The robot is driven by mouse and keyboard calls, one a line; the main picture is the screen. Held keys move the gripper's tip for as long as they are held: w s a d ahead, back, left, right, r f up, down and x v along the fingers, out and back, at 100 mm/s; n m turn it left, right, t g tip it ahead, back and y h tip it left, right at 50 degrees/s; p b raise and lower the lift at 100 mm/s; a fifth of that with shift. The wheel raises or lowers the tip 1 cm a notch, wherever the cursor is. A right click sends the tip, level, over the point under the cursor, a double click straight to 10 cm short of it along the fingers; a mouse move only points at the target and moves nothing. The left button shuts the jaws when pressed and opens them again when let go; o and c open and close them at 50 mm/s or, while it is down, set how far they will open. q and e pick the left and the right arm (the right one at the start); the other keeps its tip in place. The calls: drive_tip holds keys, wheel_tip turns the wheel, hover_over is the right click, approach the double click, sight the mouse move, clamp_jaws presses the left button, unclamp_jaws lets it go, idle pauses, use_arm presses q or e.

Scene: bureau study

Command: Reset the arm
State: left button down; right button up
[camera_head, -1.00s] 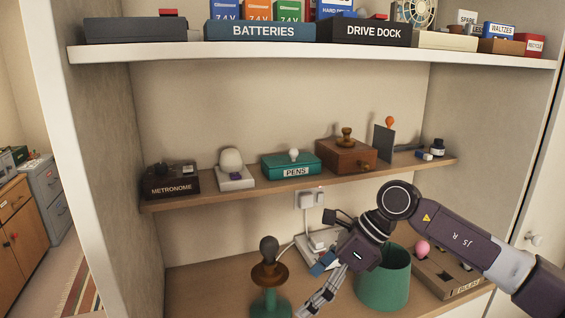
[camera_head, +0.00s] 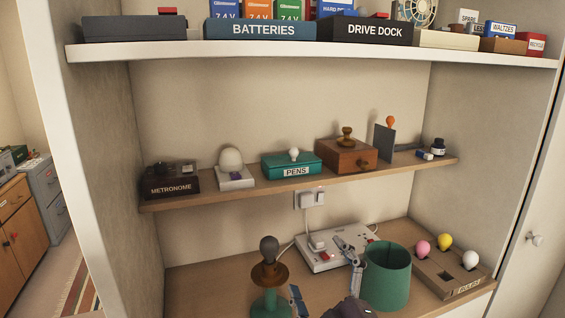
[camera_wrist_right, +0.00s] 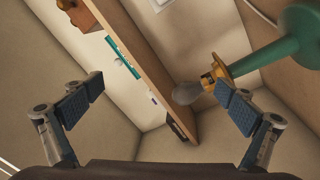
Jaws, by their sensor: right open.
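My right gripper (camera_head: 317,265) is low in the head view, over the lower shelf board, between the lamp stand and the green shade. Its two fingers are spread apart and hold nothing. In the right wrist view the open fingers (camera_wrist_right: 160,84) stand at left and right. The lamp's grey bulb (camera_wrist_right: 187,93) and green stem (camera_wrist_right: 270,58) show there beyond the fingers. My left gripper is not in view.
The green lamp stand (camera_head: 271,302) and green shade (camera_head: 387,282) are nearby. A white switch box (camera_head: 325,258) lies behind. A bulb tray (camera_head: 436,275) sits at right. The middle shelf (camera_head: 225,196) is above, holding a teal pens box (camera_head: 291,165).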

drive_tip(key=s+d+f+m+g+h, duration=0.35)
drive_tip(key=s+d+f, duration=0.2)
drive_tip(key=f, duration=0.45)
drive_tip(key=s+d+f+m+g+h, duration=0.2)
drive_tip(key=s+d+f+m+g, duration=0.4)
drive_tip(key=f, duration=0.5)
drive_tip(key=s+d+f+m+g, duration=0.1)
drive_tip(key=s+f+g, duration=0.3)
drive_tip(key=s, duration=0.6)
drive_tip(key=s+d+f+m+g, duration=0.1)
drive_tip(key=s+f+m+g, duration=0.1)
drive_tip(key=s+f, duration=0.65)
drive_tip(key=s+f+g, duration=0.1)
drive_tip(key=s+f, duration=0.1)
drive_tip(key=f, duration=1)
drive_tip(key=s+f, duration=0.2)
drive_tip(key=f, duration=0.9)
drive_tip(key=s+d+f+g, duration=0.1)
drive_tip(key=s+d+f, duration=0.2)
drive_tip(key=s+f, duration=1.3)
drive_tip(key=shift+s+n, duration=0.35)
drive_tip(key=shift+s, duration=0.15)
